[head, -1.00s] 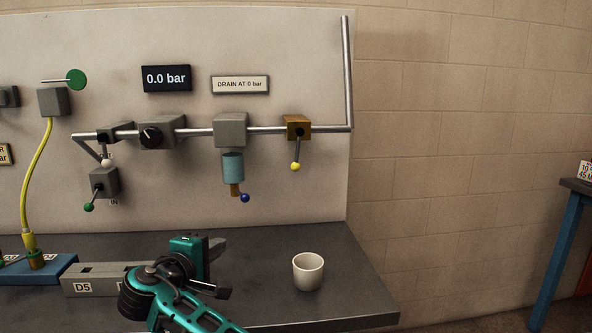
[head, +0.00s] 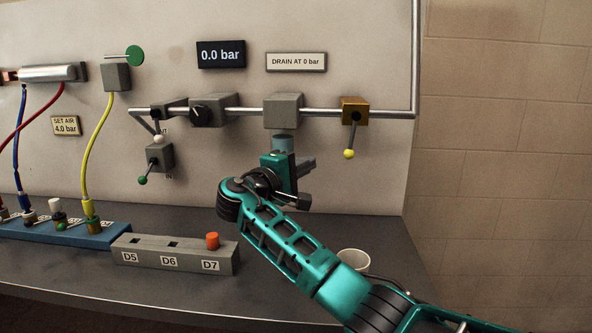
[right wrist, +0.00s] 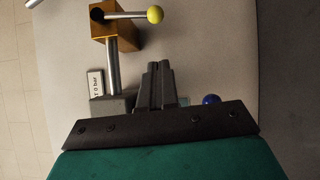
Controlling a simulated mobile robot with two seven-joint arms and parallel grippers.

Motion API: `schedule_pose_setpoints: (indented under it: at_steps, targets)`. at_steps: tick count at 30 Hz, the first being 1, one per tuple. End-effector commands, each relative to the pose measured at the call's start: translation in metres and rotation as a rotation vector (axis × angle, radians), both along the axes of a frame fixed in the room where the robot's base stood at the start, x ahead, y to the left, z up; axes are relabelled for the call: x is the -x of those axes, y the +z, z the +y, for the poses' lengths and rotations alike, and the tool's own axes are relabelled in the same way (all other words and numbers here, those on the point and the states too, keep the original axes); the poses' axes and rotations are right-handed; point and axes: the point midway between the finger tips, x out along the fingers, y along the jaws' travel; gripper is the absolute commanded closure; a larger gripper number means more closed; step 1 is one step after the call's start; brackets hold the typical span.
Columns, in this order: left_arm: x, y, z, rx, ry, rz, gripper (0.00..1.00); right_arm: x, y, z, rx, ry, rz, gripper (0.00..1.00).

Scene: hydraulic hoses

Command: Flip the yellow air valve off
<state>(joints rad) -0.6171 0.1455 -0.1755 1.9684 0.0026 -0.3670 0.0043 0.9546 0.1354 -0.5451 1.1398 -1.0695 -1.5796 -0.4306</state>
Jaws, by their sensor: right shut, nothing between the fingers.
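The yellow air valve is a brass block (head: 355,110) on the right part of the metal pipe. Its lever hangs down to a yellow ball (head: 349,154) in the head view. In the right wrist view the brass block (right wrist: 115,26) and yellow ball (right wrist: 155,14) show beyond the fingertips, apart from them. My right gripper (head: 308,163) is shut and empty, left of the yellow ball in the head view. Its closed fingers show in the right wrist view (right wrist: 160,66). My left gripper is not in view.
A grey block (head: 283,110) with a blue-green cylinder (head: 283,142) is partly behind my right gripper. A blue ball (right wrist: 211,99) is close beside the fingers in the wrist view. A white cup (head: 353,260) stands on the bench, partly hidden by my arm. The gauge reads 0.0 bar (head: 221,54).

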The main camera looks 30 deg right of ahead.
Motion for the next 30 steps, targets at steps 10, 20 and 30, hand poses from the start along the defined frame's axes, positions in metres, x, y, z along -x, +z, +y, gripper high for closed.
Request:
schedule_pose_setpoints:
  at_steps: [10, 20, 30]
  targets:
    - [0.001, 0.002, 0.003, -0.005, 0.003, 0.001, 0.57, -0.007, 0.004, -0.060, 0.000, 0.000, 0.000, 1.00]
    - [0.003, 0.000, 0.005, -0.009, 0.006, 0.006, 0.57, -0.002, 0.004, -0.073, -0.001, 0.000, 0.002, 1.00]
    - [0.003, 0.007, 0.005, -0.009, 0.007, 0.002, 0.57, 0.001, 0.004, -0.079, 0.025, 0.000, 0.018, 1.00]
